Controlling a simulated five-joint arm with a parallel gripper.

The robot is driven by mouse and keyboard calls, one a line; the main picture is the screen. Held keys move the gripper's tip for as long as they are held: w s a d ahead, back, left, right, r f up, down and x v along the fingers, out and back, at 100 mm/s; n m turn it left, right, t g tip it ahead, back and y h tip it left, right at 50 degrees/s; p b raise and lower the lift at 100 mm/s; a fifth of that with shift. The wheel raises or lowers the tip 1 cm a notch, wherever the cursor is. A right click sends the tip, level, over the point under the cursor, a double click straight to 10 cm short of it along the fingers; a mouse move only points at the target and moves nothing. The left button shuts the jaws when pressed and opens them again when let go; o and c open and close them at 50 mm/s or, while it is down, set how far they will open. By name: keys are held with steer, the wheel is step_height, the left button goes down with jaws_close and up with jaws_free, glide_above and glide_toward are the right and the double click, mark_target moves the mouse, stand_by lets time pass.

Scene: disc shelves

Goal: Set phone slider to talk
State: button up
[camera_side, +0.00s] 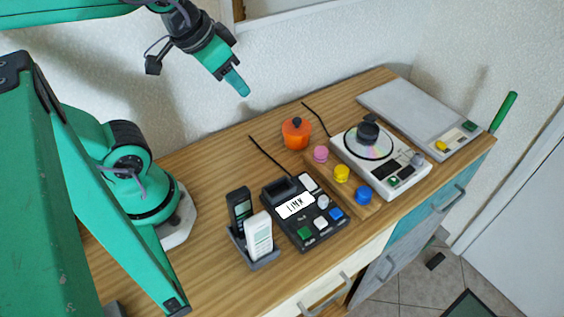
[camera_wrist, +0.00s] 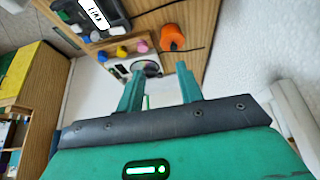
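A dark desk unit (camera_side: 305,211) with a white label reading something like "LINK" and several coloured buttons sits on the wooden top; part of it shows at the upper left of the wrist view (camera_wrist: 90,14). A black handset (camera_side: 240,211) and a white handset (camera_side: 259,235) stand upright in a grey cradle (camera_side: 262,262) to its left. I cannot make out which part is the phone slider or its setting. My gripper (camera_side: 241,88) is high above the back of the wooden top, apart from everything. In the wrist view its fingers (camera_wrist: 160,70) are spread and empty.
An orange pot (camera_side: 296,133) stands at the back. Pink, yellow and blue knobs (camera_side: 342,173) sit on a wooden strip before a white disc player (camera_side: 350,142). A grey panel (camera_side: 405,107) and green stick (camera_side: 503,112) are right. The top is clear left of the pot.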

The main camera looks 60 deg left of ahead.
steer(key=shift+o, duration=0.2)
steer(key=m+g, duration=0.6)
steer(key=m, duration=1.2)
glide_above(324, 198)
step_height(324, 198, down, 13)
steer(key=shift+f, duration=0.1)
steer(key=shift+f, duration=3.9)
jaws_close()
